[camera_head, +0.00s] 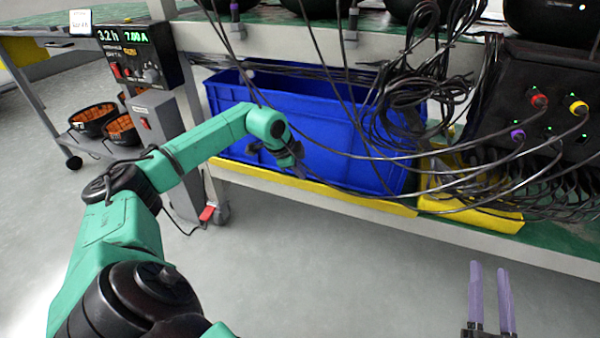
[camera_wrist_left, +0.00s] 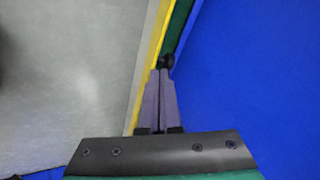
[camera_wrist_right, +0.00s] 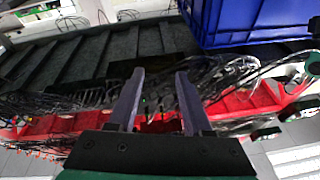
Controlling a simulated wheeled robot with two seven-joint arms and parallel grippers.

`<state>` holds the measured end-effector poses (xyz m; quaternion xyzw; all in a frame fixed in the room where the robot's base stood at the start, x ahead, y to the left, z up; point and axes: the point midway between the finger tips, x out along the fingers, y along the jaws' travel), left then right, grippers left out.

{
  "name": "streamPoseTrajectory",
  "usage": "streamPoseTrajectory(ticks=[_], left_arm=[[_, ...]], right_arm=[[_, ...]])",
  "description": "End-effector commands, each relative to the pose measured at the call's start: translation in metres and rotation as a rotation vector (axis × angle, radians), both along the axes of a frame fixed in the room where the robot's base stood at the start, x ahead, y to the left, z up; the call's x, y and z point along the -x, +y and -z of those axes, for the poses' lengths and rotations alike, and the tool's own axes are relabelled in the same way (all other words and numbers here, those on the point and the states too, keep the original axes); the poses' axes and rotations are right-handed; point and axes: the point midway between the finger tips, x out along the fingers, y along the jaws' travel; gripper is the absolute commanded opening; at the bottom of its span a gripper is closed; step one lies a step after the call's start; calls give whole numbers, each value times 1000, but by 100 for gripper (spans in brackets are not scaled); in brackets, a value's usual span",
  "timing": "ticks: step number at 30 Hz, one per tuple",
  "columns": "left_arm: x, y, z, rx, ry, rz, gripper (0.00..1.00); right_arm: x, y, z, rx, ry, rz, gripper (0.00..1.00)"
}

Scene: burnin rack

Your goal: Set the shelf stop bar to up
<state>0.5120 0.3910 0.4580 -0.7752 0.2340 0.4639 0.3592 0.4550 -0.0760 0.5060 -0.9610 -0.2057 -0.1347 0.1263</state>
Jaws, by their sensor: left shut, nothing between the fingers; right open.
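The shelf stop bar (camera_head: 320,195) is a long yellow strip along the front edge of the lower shelf, below the blue bin (camera_head: 320,130). My right gripper (camera_head: 490,268) is open and empty, over the floor in front of the shelf.
Black cables (camera_head: 420,100) hang in front of the bin's right side. A black panel (camera_head: 530,110) with coloured plugs stands at the right. A control box (camera_head: 135,55) and grey cabinet (camera_head: 158,130) stand at the left. The floor (camera_head: 330,270) in front is clear.

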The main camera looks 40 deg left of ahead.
Motion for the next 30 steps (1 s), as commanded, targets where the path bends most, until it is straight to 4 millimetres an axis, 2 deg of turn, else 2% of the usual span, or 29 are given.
streamPoseTrajectory(ticks=[6,13,16,17,18,19,26,30], left_arm=[[-1,0,0,0,0,1,0],[-1,0,0,0,0,1,0],[-1,1,-1,0,1,1,0],[-2,1,-1,0,1,1,0],[-2,1,0,0,1,1,0],[-2,1,0,0,1,1,0],[-4,4,1,-1,1,1,0],[-5,5,2,-1,3,0,0]], right_arm=[[-3,0,-8,-9,-22,5,50],[-3,0,-6,-7,-12,2,50],[-1,2,2,-2,20,-3,50],[2,3,13,6,48,-9,50],[10,5,39,25,115,-21,50],[14,7,53,33,153,-28,50],[42,11,114,58,344,-54,50],[65,13,149,75,462,-73,50]])
